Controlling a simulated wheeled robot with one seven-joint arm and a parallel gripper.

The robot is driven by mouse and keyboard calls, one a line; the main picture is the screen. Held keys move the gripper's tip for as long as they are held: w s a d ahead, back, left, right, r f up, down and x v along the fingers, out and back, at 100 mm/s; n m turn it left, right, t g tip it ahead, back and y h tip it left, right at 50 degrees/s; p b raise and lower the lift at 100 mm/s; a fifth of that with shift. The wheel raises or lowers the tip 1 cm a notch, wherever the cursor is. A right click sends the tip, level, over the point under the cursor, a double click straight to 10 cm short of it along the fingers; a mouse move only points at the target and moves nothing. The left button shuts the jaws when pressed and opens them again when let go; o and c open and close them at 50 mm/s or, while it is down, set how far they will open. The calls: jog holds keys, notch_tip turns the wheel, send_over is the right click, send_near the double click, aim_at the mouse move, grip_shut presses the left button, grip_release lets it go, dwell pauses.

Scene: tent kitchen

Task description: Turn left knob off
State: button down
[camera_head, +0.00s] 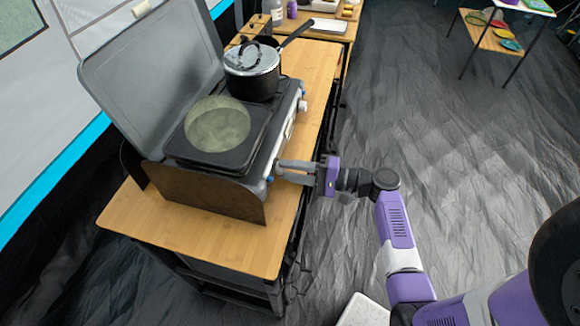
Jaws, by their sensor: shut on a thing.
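The grey camping stove (254,188) stands on a wooden table with its lid open. Its front side faces right, toward my arm. My gripper (277,173) reaches in from the right at the stove's near front corner. Its grey fingers are shut on the left knob, a small blue-rimmed knob (270,179) mostly hidden by the fingers. The knob's exact turn angle cannot be made out. Another knob (302,105) shows at the far end of the front side.
A black pot with a lid (251,69) sits on the far burner, its handle pointing up and right. A brown windscreen panel (206,190) stands at the stove's near end.

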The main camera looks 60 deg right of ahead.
jog(key=shift+m, duration=0.3)
dwell(0.4)
jog(key=c, duration=1.1)
grip_release()
jog(key=shift+o, duration=0.2)
jog(key=shift+f, duration=0.1)
